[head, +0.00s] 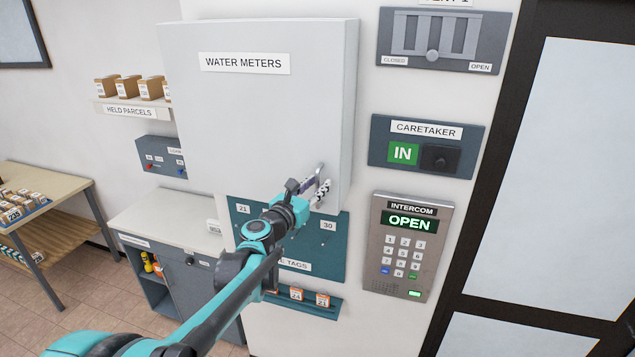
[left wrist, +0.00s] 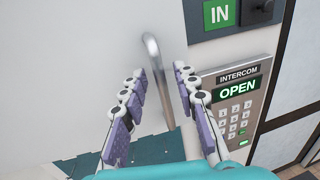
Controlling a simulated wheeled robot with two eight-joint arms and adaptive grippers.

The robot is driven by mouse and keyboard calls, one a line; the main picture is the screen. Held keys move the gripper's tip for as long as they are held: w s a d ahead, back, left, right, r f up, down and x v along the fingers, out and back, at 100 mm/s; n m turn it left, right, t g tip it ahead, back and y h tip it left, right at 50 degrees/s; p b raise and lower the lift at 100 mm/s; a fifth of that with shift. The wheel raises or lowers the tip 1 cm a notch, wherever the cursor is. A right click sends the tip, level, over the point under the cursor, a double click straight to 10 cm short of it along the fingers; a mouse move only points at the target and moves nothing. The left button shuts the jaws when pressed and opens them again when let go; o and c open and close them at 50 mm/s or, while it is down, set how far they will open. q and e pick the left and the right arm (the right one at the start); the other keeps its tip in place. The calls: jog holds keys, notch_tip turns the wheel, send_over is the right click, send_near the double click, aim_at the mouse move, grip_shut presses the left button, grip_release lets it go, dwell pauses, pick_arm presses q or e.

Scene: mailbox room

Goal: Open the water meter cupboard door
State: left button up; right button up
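The water meter cupboard door (head: 255,100) is a flat pale grey panel with a "WATER METERS" label, on the wall in the middle of the head view. It looks closed. Its handle (left wrist: 152,52) is a bent metal bar near the door's lower right corner; it is partly hidden by my gripper in the head view. My left gripper (head: 317,186) is at that corner. In the left wrist view its fingers (left wrist: 159,82) are apart, one on each side of the handle; I see no clear contact. My right gripper is not in view.
The caretaker panel (head: 427,131) and intercom (head: 408,248) are on the wall to the right. A teal tag board (head: 335,248) hangs just below the cupboard. A low cabinet (head: 160,222) stands below left. A dark-framed glass door (head: 560,170) is at far right.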

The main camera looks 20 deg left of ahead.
pick_arm(q)
jog(key=shift+w+d, duration=0.1)
jog(key=shift+w, duration=0.15)
grip_shut()
